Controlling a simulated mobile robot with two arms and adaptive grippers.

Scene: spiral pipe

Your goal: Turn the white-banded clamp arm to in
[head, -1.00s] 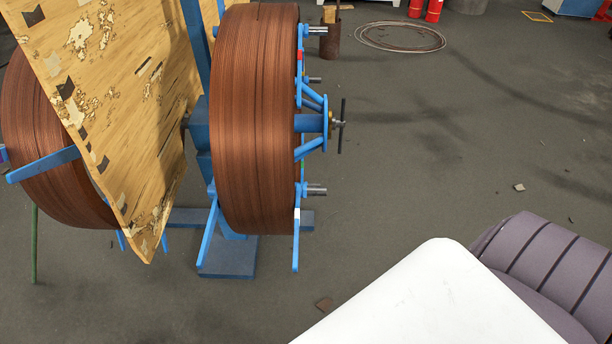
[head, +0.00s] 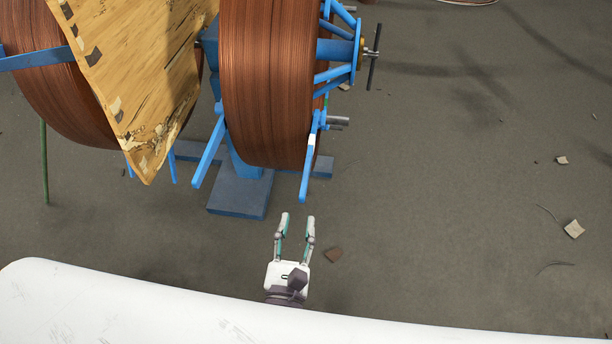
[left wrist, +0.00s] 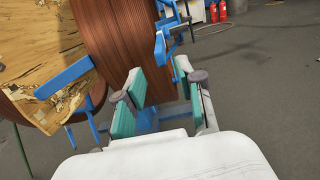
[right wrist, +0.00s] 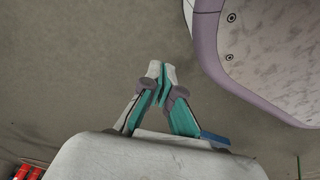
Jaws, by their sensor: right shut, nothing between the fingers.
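The white-banded clamp arm (head: 306,172) is a blue bar at the lower right side of the front copper coil (head: 268,90). It hangs down past the coil's lower edge, with its white band near a grey pin. My left gripper (head: 297,216) is open and empty, a little below the arm's lower tip and apart from it. In the left wrist view my left gripper (left wrist: 165,82) is open, with the coil beyond it; its fingers partly hide the blue parts. My right gripper (right wrist: 161,70) is shut and empty over bare floor, outside the head view.
A blue stand foot (head: 238,195) lies under the coil. A blue spoked hub with a dark handle (head: 374,58) sticks out above the clamp arm. A wooden panel (head: 140,80) and a second coil (head: 65,105) stand left. The floor right is mostly clear, with small debris.

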